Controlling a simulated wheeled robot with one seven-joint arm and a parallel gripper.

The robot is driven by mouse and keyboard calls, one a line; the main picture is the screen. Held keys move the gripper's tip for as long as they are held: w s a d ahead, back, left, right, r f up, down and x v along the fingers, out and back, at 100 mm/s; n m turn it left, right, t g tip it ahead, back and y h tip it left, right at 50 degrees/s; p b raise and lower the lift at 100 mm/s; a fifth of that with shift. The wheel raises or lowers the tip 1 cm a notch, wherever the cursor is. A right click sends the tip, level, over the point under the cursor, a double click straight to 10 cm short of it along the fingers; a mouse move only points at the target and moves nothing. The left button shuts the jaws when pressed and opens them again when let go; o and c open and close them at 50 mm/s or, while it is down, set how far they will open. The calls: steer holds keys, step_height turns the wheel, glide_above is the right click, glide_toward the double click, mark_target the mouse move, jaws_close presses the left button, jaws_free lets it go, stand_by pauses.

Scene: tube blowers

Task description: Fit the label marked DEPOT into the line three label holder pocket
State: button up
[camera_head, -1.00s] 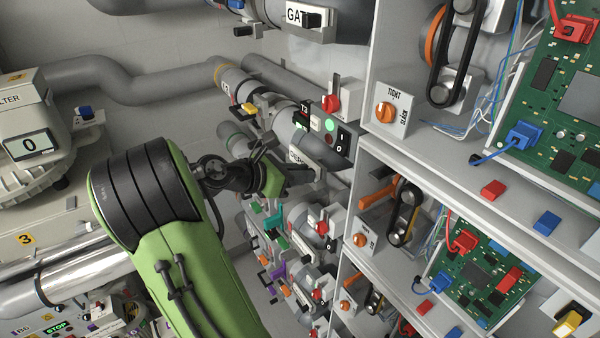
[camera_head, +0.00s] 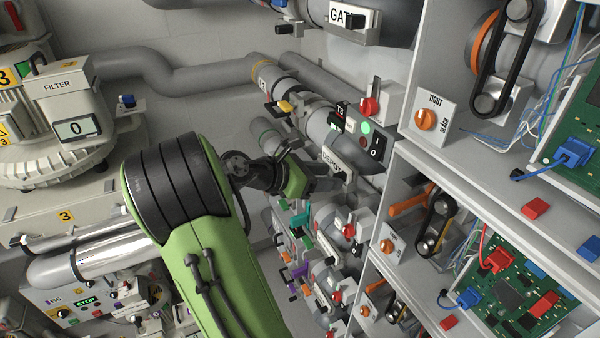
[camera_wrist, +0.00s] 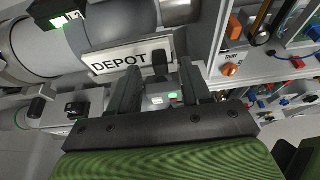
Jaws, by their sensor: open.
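The white label marked DEPOT (camera_wrist: 128,57) is against the front of a grey pipe in the wrist view, with a black grip (camera_wrist: 160,62) at its right end. In the head view the label (camera_head: 331,159) is on the pipe below the T3 display (camera_head: 341,111). My gripper (camera_wrist: 158,76) is open, its two fingers apart just below the label, with the grip in line with the gap between them. My gripper also shows in the head view (camera_head: 338,184), close to the label. The holder pocket behind the label is mostly hidden, so its seating depth cannot be told.
A panel with a green lamp and a black switch (camera_head: 376,147) is just right of the label. A GATE label (camera_head: 347,17) is on the pipe above. Shelves with circuit boards (camera_head: 515,290) stand at the right. Coloured valves (camera_head: 303,222) crowd below.

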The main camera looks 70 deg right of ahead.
steer(key=p+v, duration=0.1)
steer(key=v, duration=1.2)
steer(key=shift+w+a+r, duration=0.15)
steer(key=shift+a, duration=0.15)
